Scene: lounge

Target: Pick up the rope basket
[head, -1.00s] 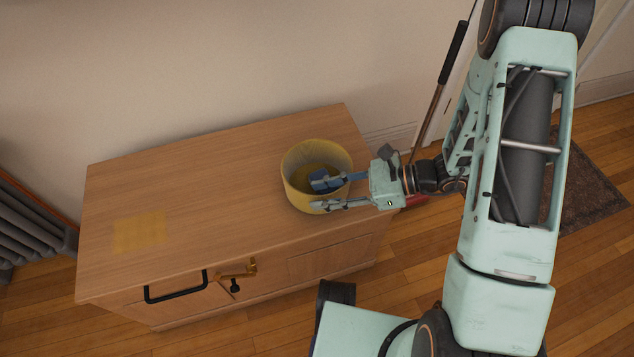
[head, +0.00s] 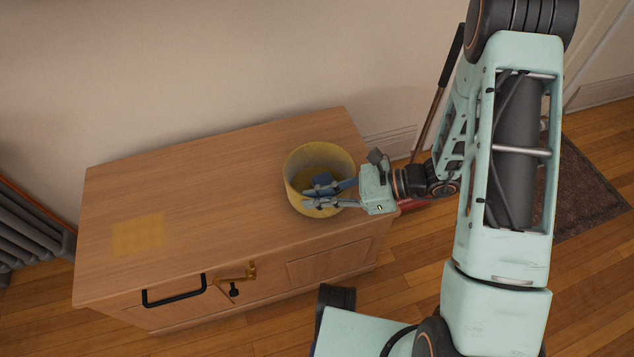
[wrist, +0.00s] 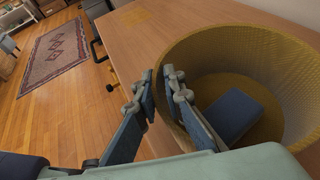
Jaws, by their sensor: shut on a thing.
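The rope basket (head: 303,199) is a round, open yellow-tan tub. It stands upright near the right end of the wooden cabinet top; its woven wall (wrist: 285,62) fills the right of the wrist view. My gripper (head: 331,193) reaches in from the right and is shut on the basket's near wall, one finger inside and one outside. In the wrist view the fingertips (wrist: 161,84) are close together at the rim. The fingers hide part of the wall. A dark blue block-like thing (wrist: 235,114) lies inside the basket.
The wooden cabinet (head: 230,190) has bare room left of the basket, with a flat yellow patch (head: 138,235) at its left. A black handle (head: 174,297) and a brass one (head: 238,273) stick out in front. A radiator (head: 35,230) stands left.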

